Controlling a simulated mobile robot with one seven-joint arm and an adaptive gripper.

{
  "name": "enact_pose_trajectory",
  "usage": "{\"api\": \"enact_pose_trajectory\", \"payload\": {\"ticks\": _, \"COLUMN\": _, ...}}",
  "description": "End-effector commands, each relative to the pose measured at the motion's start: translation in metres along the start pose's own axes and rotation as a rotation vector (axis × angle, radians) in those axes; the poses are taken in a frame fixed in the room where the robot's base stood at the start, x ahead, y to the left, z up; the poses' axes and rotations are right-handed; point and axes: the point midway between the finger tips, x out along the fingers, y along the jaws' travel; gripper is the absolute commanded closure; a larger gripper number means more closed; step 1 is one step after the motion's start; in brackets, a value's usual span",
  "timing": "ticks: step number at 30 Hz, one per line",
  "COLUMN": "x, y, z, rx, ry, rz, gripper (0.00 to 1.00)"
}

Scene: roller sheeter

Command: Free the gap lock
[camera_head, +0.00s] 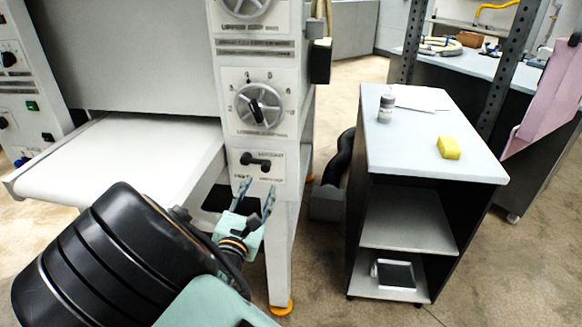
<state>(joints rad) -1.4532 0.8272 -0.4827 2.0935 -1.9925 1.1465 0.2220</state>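The roller sheeter's control panel (259,110) stands in the middle of the view. Below its large dial (258,108) is a small black lever (256,161) on a pale plate with lettering too small to read for certain. This lever looks like the gap lock, and it lies roughly level. My gripper (256,190) is just below the lever, with its two fingers apart and pointing up toward it. Nothing shows between the fingers. I cannot tell how far the fingertips are from the panel. The gripper covers part of the panel's lower edge.
A white table (125,150) extends left from the sheeter. To the right, a cart (440,125) carries a grey-lidded jar (386,108), paper and a yellow sponge (449,147).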

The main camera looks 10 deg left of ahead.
Motion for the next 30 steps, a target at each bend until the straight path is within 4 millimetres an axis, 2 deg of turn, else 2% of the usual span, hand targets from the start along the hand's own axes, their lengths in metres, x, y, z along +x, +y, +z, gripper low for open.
{"api": "enact_pose_trajectory", "payload": {"ticks": 1, "x": -0.004, "y": 0.006, "z": -0.009, "rx": -0.035, "ry": 0.013, "rz": 0.024, "gripper": 0.63}}
{"api": "enact_pose_trajectory", "payload": {"ticks": 5, "x": -0.001, "y": 0.01, "z": -0.017, "rx": -0.064, "ry": 0.023, "rz": 0.043, "gripper": 0.63}}
{"api": "enact_pose_trajectory", "payload": {"ticks": 8, "x": 0.011, "y": 0.011, "z": -0.016, "rx": -0.063, "ry": 0.022, "rz": 0.042, "gripper": 0.63}}
{"api": "enact_pose_trajectory", "payload": {"ticks": 15, "x": 0.058, "y": 0.011, "z": -0.017, "rx": -0.061, "ry": 0.021, "rz": 0.04, "gripper": 0.63}}
{"api": "enact_pose_trajectory", "payload": {"ticks": 21, "x": 0.088, "y": 0.013, "z": -0.017, "rx": -0.058, "ry": 0.021, "rz": 0.04, "gripper": 0.63}}
{"api": "enact_pose_trajectory", "payload": {"ticks": 25, "x": 0.098, "y": 0.014, "z": -0.018, "rx": -0.059, "ry": 0.022, "rz": 0.041, "gripper": 0.63}}
{"api": "enact_pose_trajectory", "payload": {"ticks": 30, "x": 0.101, "y": 0.014, "z": -0.018, "rx": -0.058, "ry": 0.023, "rz": 0.041, "gripper": 0.63}}
